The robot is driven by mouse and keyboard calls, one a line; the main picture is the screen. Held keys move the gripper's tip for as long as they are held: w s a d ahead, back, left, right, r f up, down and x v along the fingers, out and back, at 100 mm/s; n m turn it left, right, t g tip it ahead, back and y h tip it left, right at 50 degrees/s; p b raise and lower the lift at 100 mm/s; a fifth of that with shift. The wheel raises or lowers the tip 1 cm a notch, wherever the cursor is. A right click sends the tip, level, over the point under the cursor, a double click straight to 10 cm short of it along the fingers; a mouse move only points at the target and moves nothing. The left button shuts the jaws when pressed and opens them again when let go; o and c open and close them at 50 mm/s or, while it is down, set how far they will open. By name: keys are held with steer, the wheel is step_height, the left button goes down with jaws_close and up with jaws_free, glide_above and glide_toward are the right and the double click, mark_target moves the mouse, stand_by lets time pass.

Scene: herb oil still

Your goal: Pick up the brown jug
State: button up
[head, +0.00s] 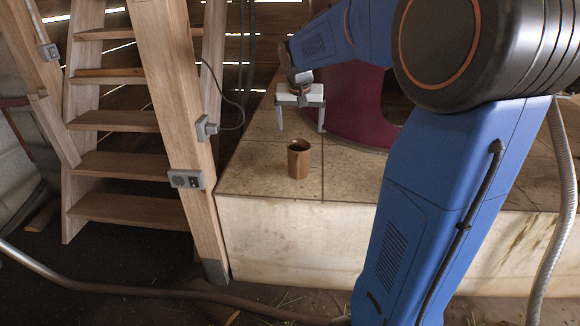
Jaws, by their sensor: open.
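The brown jug (299,160) stands upright on the tiled top of a pale block, near its front edge. Its open mouth faces up and looks dark inside. My gripper (300,128) is above and slightly behind the jug in the picture, with its two grey fingers pointing down and spread apart. The fingers hold nothing, and the jug appears apart from them. The exact gap in depth between the fingers and the jug cannot be told from this one view.
The tiled block (255,182) has free room around the jug. A dark red curved body (352,105) stands behind it to the right. A wooden stair (120,165) and a post (165,90) with sockets are at left. A hose (150,289) crosses the floor.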

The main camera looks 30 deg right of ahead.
mark_target(299, 155)
steer(key=shift+w+a+x, duration=0.1)
steer(key=shift+x, duration=4.3)
steer(key=shift+w+a+x, duration=0.1)
steer(key=shift+a+x, duration=0.05)
steer(key=shift+x, duration=4.25)
steer(key=shift+r, duration=0.1)
steer(key=c, duration=1.2)
